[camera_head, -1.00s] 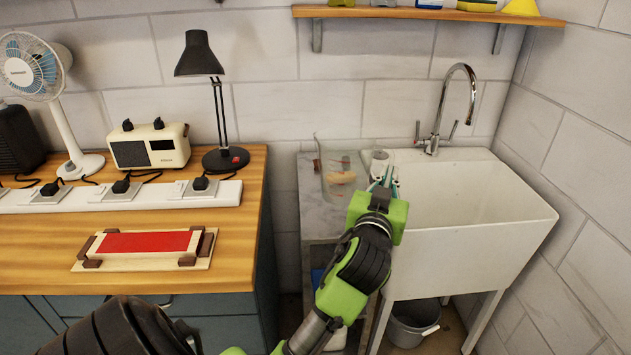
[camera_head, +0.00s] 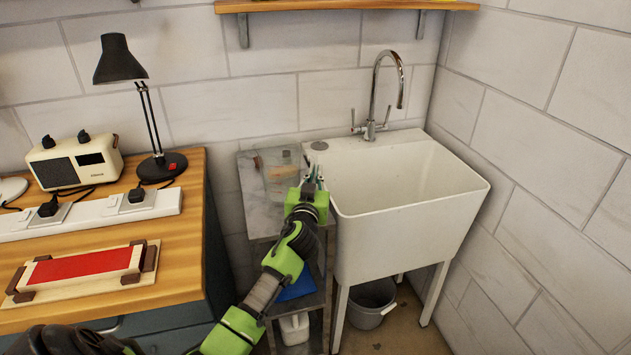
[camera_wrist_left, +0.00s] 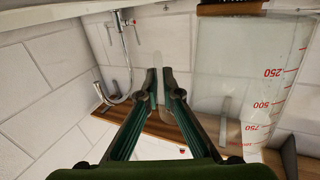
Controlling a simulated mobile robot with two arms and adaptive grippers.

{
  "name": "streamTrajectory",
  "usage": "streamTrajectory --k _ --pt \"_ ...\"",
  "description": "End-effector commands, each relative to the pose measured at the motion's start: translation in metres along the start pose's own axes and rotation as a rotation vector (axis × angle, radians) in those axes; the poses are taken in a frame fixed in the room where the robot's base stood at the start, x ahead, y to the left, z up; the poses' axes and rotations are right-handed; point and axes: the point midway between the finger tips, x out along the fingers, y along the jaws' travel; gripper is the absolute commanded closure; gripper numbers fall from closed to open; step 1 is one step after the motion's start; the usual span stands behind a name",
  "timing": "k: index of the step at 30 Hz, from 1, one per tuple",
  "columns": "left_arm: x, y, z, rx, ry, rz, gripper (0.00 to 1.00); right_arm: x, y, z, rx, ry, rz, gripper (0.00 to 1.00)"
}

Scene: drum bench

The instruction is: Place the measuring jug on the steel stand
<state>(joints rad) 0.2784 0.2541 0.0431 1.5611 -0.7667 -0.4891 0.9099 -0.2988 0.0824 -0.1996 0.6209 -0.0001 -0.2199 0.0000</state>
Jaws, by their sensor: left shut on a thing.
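The clear measuring jug (camera_head: 280,178) is over the top of the grey steel stand (camera_head: 253,222), beside the sink. Whether its base touches the top cannot be told. My left gripper (camera_head: 312,180) is at the jug's right side. In its wrist view the fingertips (camera_wrist_left: 160,82) are closed on a translucent strip that looks like the jug's handle. My right gripper is not in view.
The white sink (camera_head: 415,215) with a tap (camera_head: 376,100) stands right beside the stand. A wooden bench with a lamp (camera_head: 150,120), a power strip (camera_head: 95,215) and a red block (camera_head: 80,267) is on the left. A bucket (camera_head: 372,303) is under the sink.

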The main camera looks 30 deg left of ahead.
Motion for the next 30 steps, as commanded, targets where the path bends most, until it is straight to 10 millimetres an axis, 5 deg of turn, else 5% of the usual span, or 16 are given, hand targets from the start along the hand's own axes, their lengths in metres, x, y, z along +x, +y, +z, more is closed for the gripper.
streamTrajectory --k 4,16,19,30 --pt "-0.001 0.002 0.018 0.000 -0.002 0.002 1.00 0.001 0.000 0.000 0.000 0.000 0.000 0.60" --pt "-0.001 0.002 0.024 -0.001 -0.001 0.001 1.00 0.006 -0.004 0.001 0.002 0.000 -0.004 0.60" --pt "-0.001 0.002 0.023 -0.001 -0.002 0.001 0.78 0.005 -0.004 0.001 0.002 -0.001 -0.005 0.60" --pt "-0.001 0.002 0.021 0.000 -0.002 0.001 0.78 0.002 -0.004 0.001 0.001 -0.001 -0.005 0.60"
